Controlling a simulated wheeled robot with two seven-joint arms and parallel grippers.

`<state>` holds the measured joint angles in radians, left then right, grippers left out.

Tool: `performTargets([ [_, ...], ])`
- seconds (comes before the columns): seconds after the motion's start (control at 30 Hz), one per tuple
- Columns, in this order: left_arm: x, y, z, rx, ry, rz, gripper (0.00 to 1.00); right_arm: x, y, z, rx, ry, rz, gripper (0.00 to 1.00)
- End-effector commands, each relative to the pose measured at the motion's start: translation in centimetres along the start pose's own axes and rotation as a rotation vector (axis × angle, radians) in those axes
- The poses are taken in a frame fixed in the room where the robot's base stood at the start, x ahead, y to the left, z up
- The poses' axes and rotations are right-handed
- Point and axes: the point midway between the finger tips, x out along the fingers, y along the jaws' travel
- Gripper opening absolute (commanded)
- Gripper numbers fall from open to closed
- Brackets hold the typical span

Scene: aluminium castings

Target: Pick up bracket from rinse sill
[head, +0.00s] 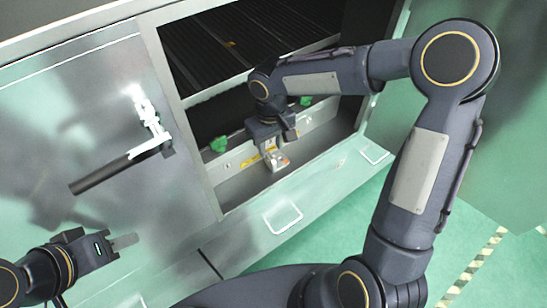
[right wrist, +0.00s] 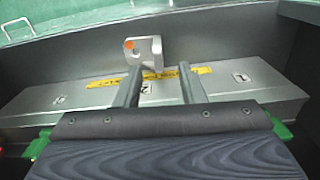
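The bracket (head: 277,161) is a small pale metal angle piece with an orange spot. It stands on the grey sill (head: 240,189) inside the machine opening. In the right wrist view the bracket (right wrist: 152,47) is just beyond the fingertips, mostly in line with the left-hand finger. My right gripper (right wrist: 160,70) is open, with nothing between its fingers. In the head view my right gripper (head: 272,147) reaches down into the opening, close to the bracket. My left gripper (head: 124,242) is at the lower left, away from the bracket; its finger gap is unclear.
Green clips (head: 218,144) sit along a metal bar with a yellow label (right wrist: 170,76) behind the sill. A door panel with a black-barred handle (head: 110,172) is left of the opening. A pale green ledge with a wire handle (head: 283,218) lies in front.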

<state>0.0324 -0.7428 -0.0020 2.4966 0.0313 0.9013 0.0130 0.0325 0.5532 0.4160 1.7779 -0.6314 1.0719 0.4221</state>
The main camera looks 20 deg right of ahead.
Motion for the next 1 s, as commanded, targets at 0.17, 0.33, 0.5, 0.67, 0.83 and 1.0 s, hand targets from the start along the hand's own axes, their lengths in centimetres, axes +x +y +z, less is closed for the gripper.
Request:
performTargets([
  [0.17,-0.1,0.1,0.0,0.000,0.000,0.000,0.36,2.1,-0.1,0.0,-0.001,-0.004,-0.002,0.36],
  [0.33,-0.7,0.3,-0.3,0.000,0.000,0.000,0.36,4.1,0.1,0.2,-0.001,-0.007,-0.003,0.36],
  [0.5,-1.0,0.5,-0.5,0.000,0.000,0.000,0.36,6.7,0.2,0.3,-0.001,-0.005,-0.003,0.36],
  [0.67,-1.0,0.5,-0.5,0.000,0.000,0.000,0.36,7.6,0.2,0.3,-0.002,-0.002,-0.002,0.36],
  [0.83,-1.0,0.5,-0.5,0.000,0.000,0.000,0.36,7.6,0.2,0.3,-0.001,-0.001,-0.001,0.36],
  [1.0,-1.0,0.5,-0.5,0.000,0.000,0.000,0.36,7.6,0.2,0.3,-0.001,-0.001,-0.001,0.15],
])
